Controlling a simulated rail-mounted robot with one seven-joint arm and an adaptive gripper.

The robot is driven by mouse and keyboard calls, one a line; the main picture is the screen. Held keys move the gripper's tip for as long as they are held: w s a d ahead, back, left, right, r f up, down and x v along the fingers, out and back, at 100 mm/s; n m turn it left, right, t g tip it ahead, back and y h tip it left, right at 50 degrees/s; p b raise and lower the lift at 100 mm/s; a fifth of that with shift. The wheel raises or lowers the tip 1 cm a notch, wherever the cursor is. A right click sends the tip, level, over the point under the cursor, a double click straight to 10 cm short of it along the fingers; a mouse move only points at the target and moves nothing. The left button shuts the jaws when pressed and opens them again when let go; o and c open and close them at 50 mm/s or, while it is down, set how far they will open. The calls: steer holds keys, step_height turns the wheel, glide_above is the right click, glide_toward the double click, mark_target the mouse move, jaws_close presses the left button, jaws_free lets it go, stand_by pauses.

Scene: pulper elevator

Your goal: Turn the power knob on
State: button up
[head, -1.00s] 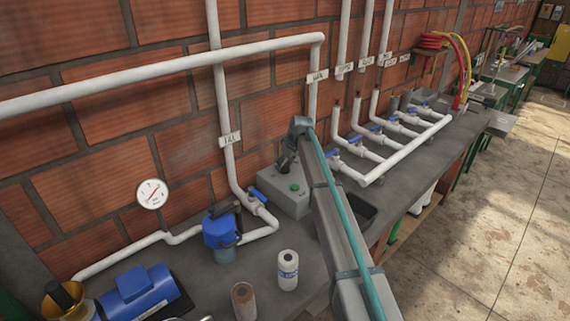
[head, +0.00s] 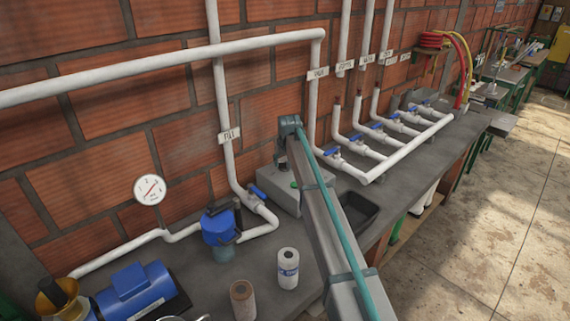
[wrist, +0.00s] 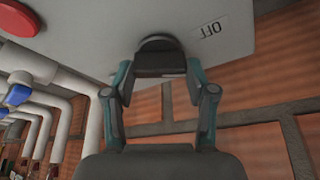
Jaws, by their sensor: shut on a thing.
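The power knob (wrist: 157,42) is a dark round knob on the pale face of a control box, at the top middle of the wrist view. My gripper (wrist: 160,67) is shut on it, with a finger on each side and a dark block between them.
A red button (wrist: 17,20) is left of the knob. A green button (head: 294,185) shows on the box. White pipes with blue valves (head: 331,151) run to the right.

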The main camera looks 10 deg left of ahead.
steer(key=m, duration=0.2)
steer(key=m+h+b, duration=0.1)
steer(key=m, duration=0.1)
steer(key=m+h+b, duration=0.1)
steer(key=m, duration=0.1)
steer(key=shift+w+a+f, duration=0.1)
steer(key=shift+a, duration=0.15)
steer(key=m+h+b, duration=0.1)
steer(key=m, duration=0.1)
steer(key=m+h, duration=0.1)
steer(key=m, duration=0.2)
steer(key=shift+g+b, duration=0.35)
steer(key=shift+g, duration=0.05)
steer(key=shift+m, duration=0.4)
steer(key=o, duration=1.2)
steer(key=shift+c, duration=0.2)
steer(key=v, duration=1.2)
